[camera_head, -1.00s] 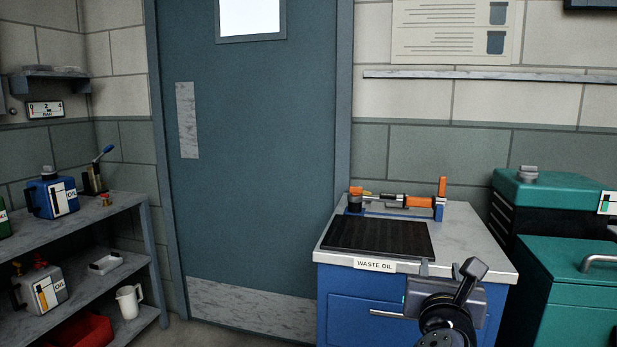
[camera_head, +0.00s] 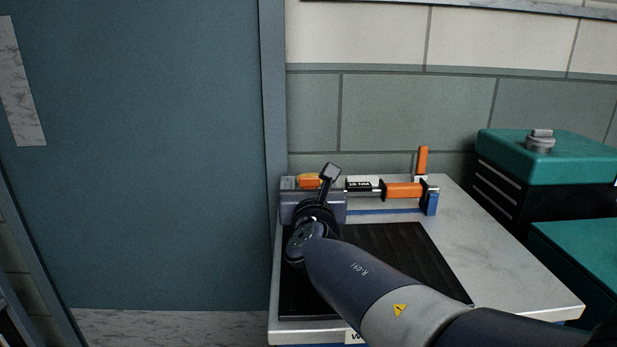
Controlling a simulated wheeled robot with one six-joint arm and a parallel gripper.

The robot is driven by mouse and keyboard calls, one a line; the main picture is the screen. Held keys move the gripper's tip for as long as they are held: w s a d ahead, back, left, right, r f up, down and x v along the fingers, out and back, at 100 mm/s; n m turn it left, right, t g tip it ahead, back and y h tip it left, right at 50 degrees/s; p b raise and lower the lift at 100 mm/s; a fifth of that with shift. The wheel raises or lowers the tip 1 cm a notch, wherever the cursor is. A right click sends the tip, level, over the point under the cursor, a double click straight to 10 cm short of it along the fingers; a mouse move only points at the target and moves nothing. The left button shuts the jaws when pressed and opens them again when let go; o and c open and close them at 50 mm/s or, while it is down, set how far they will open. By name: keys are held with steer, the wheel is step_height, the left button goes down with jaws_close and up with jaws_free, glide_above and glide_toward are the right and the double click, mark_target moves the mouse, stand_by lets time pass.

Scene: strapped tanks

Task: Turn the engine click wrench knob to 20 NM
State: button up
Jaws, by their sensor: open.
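The click wrench (camera_head: 362,185) lies across a blue stand at the back of the bench. A small white-on-black label on its shaft appears to read 10 NM. An orange grip or knob (camera_head: 403,190) is at its right, with an upright orange piece (camera_head: 422,160) beside it. Another orange part (camera_head: 310,181) shows at its left end. My gripper (camera_head: 315,188) is open, in front of the wrench's left part, and hides some of it. Its fingertips are mostly hidden behind its own body, so I cannot tell whether they touch the wrench.
A black ribbed mat (camera_head: 400,255) covers the bench's (camera_head: 500,260) front left, below my arm. The bench top is clear on the right. Teal containers (camera_head: 545,160) stand to the right of the bench. A blue-grey door (camera_head: 150,150) is at the left.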

mark_target(310, 179)
steer(key=w, duration=0.6)
steer(key=shift+c, duration=0.5)
steer(key=c, duration=0.9)
steer(key=shift+r, duration=0.1)
